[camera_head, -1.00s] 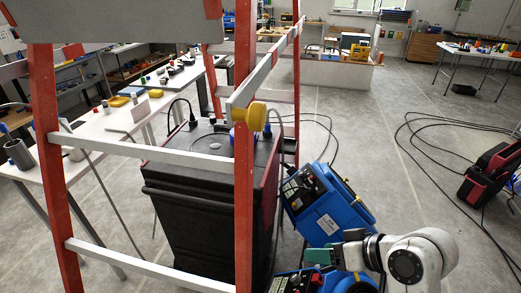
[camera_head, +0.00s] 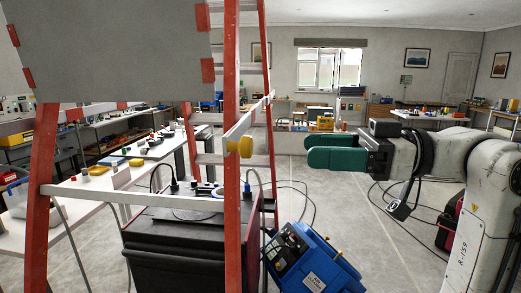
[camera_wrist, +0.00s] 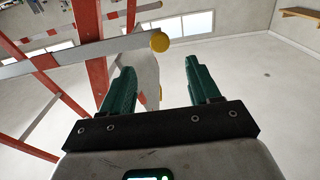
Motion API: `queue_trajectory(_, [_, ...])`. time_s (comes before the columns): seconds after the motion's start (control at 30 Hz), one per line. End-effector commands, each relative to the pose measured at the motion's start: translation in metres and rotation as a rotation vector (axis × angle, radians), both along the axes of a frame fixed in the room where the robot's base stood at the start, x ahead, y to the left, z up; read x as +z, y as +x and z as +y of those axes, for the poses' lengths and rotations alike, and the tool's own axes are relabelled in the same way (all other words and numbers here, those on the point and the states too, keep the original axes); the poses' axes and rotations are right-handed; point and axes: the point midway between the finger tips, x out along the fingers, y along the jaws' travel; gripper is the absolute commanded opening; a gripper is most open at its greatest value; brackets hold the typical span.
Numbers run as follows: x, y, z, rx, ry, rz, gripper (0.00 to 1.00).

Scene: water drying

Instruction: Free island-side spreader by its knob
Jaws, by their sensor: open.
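The spreader (camera_head: 262,113) is a pale bar running between the front and rear red legs of the stepladder (camera_head: 232,190). Its yellow knob (camera_head: 245,147) sits at the near end beside the front right leg. My gripper (camera_head: 310,149) has green fingers and is open and empty. It is right of the knob at about its height in the head view, pointing toward the ladder with a clear gap. In the wrist view the knob (camera_wrist: 160,42) shows beyond the fingertips, roughly between them, and the spreader (camera_wrist: 80,57) runs left from it.
A black cabinet (camera_head: 180,245) stands within the ladder's legs. A blue machine (camera_head: 310,265) stands on the floor at its right, below my gripper. A white bench (camera_head: 75,215) with small items is at left. Cables (camera_head: 385,215) lie on the otherwise open floor at right.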

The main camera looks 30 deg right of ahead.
Motion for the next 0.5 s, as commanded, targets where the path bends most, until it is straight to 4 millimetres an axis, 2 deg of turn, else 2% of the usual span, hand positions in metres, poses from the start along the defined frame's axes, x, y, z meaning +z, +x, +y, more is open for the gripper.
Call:
queue_trajectory(0.3, [0.002,0.034,0.048,0.003,0.0,0.002,0.61])
queue_trajectory(0.5, [0.001,0.048,0.067,0.001,0.0,0.002,0.61])
